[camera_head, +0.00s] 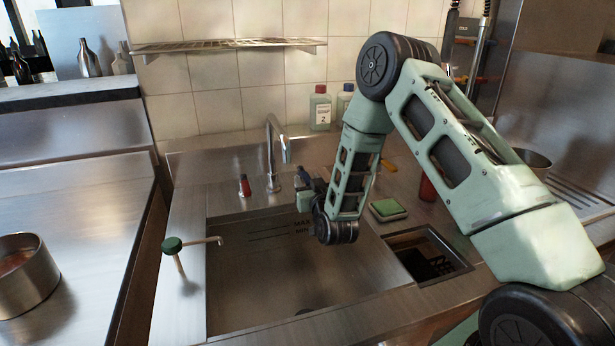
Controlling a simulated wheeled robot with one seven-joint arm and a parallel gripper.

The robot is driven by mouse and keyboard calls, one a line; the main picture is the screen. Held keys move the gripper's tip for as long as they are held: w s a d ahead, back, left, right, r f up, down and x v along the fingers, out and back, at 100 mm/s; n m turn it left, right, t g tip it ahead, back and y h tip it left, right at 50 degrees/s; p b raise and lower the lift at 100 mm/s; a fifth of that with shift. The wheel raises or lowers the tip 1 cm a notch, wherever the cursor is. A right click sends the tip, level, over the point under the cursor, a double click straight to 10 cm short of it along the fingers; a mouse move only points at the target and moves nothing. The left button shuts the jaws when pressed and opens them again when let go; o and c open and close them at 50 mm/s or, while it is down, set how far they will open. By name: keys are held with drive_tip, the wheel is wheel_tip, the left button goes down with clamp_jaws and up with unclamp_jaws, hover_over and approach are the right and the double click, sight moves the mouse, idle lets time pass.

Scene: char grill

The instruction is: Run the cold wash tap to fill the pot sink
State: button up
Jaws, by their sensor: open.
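The pot sink (255,275) is a wide steel basin with a drain at its front and dark lettering and lines on its back wall; no water shows in it. A curved chrome spout (272,150) rises behind it. A red-marked tap (244,185) stands left of the spout. My gripper (302,180) is open at the sink's back edge, just right of the spout's base, pointing away from the camera. A dark bluish shape there may be the cold tap, but my gripper and wrist crowd it and I cannot tell whether they touch.
A green-knobbed rod (172,244) stands at the sink's left rim. A green sponge (387,209), a square opening (425,255) and a red container (428,188) lie right. A labelled bottle (320,108) stands behind; a wire shelf (225,46) hangs above.

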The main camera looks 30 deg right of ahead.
drive_tip(key=shift+w+d, duration=0.1)
drive_tip(key=shift+w, duration=0.55)
clamp_jaws()
drive_tip(key=n+y+b, duration=0.1)
drive_tip(key=d+n+y+b, duration=0.1)
drive_tip(key=y, duration=0.1)
drive_tip(key=shift+d+f+b, duration=0.15)
drive_tip(key=shift+d+b, duration=0.1)
drive_tip(key=shift+b, duration=0.1)
drive_tip(key=shift+d+r+n+y+b, duration=0.1)
drive_tip(key=shift+d+n+y+b, duration=0.4)
drive_tip(key=shift+y, duration=0.55)
drive_tip(key=shift+d+r+n+y+b, duration=0.15)
drive_tip(key=shift+n+y+b, duration=0.4)
drive_tip(key=shift+n+y, duration=0.4)
unclamp_jaws()
drive_tip(key=shift+f, duration=0.1)
drive_tip(key=shift+s, duration=0.1)
